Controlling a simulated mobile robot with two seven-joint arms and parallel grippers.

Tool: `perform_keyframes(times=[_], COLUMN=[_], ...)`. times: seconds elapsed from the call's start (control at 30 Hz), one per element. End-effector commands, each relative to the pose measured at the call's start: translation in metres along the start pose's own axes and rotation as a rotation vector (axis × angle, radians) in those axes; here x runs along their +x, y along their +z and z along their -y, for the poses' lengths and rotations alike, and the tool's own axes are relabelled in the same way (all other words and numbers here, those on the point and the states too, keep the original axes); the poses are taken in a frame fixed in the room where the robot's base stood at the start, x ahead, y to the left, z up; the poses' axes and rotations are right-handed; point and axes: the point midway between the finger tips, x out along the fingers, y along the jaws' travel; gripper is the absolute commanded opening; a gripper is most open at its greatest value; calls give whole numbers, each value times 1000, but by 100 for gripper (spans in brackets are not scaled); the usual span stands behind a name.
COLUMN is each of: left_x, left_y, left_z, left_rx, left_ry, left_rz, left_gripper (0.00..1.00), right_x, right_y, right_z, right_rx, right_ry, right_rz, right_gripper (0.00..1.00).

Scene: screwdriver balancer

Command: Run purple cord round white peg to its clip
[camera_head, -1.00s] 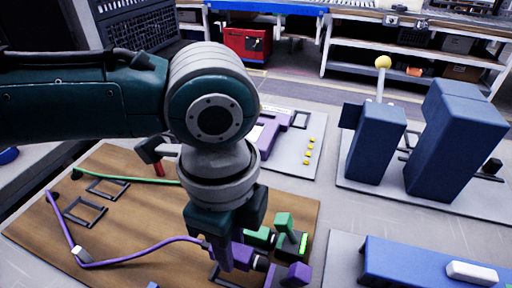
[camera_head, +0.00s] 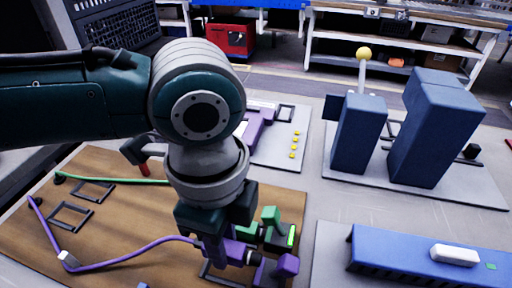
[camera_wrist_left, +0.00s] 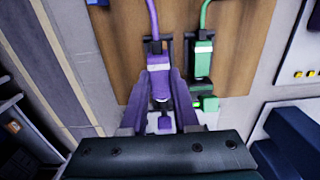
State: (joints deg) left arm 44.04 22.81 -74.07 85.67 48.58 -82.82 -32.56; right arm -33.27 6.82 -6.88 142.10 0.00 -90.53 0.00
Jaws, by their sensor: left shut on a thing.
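The purple cord (camera_head: 130,255) runs from the left edge of the brown board (camera_head: 110,215) past the small white peg (camera_head: 67,258), bending there, then right to a purple plug (camera_head: 235,252). My left gripper (camera_head: 215,250) is shut on this plug, low over the board. In the left wrist view the plug (camera_wrist_left: 158,64) sits between the gripper's fingers (camera_wrist_left: 160,92), with the cord leading away from it. A purple clip block (camera_head: 286,265) stands just right of the plug; whether they touch is unclear. My right gripper is not in view.
A green plug and clip (camera_head: 270,228) with a lit green light stand close beside the purple plug. A green cord (camera_head: 120,180) lies behind. Blue blocks (camera_head: 432,130) and a blue box (camera_head: 400,258) stand to the right. Grey table between them is clear.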

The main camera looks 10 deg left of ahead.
Motion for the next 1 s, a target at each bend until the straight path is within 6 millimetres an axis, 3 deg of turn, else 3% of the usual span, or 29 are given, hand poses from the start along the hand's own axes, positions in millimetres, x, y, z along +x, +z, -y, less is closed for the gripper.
perform_keyframes(times=[0.57, 1.0], left_x=[1, 23], left_y=[1, 1], left_z=[0, 0], left_rx=[-1, -2], left_ry=[0, 1], left_rz=[0, 0], left_gripper=[0, 0], right_x=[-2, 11], right_y=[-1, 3], right_z=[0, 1], right_rx=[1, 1], right_ry=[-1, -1], right_rz=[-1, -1], right_gripper=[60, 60])
